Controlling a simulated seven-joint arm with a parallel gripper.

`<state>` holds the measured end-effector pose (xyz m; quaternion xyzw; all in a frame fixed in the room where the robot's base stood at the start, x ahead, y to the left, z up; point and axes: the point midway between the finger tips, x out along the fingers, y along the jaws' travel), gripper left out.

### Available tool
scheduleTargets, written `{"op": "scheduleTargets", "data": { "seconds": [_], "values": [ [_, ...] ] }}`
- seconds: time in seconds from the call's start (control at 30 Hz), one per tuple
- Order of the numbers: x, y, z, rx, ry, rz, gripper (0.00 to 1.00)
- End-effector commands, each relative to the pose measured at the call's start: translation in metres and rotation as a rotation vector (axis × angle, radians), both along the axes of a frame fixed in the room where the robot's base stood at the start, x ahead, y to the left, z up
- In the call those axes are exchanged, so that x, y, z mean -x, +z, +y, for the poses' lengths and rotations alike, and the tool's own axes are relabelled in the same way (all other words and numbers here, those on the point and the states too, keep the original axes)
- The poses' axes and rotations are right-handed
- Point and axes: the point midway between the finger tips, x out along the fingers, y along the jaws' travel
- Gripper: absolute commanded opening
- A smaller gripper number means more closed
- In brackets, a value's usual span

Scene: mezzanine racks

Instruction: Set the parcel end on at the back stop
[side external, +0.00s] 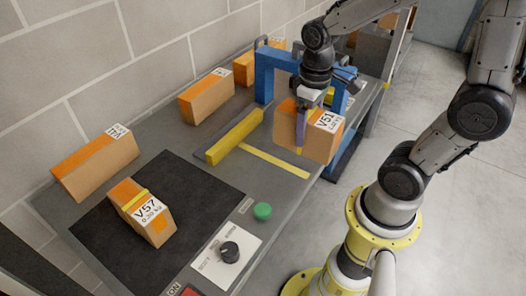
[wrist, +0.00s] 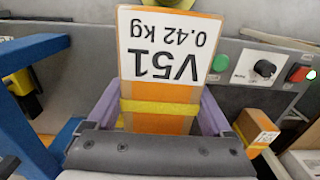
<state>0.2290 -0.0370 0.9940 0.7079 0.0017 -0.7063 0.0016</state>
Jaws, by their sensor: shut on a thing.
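The parcel V51 (side external: 320,146) is an orange-and-brown box with a white label and a yellow band. My gripper (side external: 301,125) is shut on it, with one purple finger showing against its side. In the wrist view the parcel (wrist: 165,90) sits between both purple fingers, its label upside down. In the side view it appears held up near the bench's front edge, beside the blue frame; its gap to the bench is hard to judge. A raised yellow bar (side external: 235,136), apparently the back stop, stands on the bench to the parcel's left, apart from it.
A flat yellow stripe (side external: 273,161) runs from the bar toward the front edge. The blue frame (side external: 264,77) stands close behind the parcel. Parcel V57 (side external: 143,211) lies on the black mat (side external: 205,182). Other boxes (side external: 206,97) line the wall. A green button (side external: 262,211) and black knob (side external: 229,252) are at the front.

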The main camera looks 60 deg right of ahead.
Motion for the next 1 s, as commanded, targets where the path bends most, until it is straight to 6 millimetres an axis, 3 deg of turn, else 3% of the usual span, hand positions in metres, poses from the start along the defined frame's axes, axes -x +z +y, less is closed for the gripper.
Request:
{"op": "scheduleTargets", "data": {
  "seconds": [0.47, 0.6, 1.0],
  "values": [
    [-0.088, -0.039, -0.015, -0.001, -0.004, 0.004, 0.00],
    [-0.108, -0.064, -0.018, -0.001, -0.004, 0.004, 0.00],
    [-0.136, -0.099, -0.023, 0.000, -0.004, 0.002, 0.00]
  ]
}}
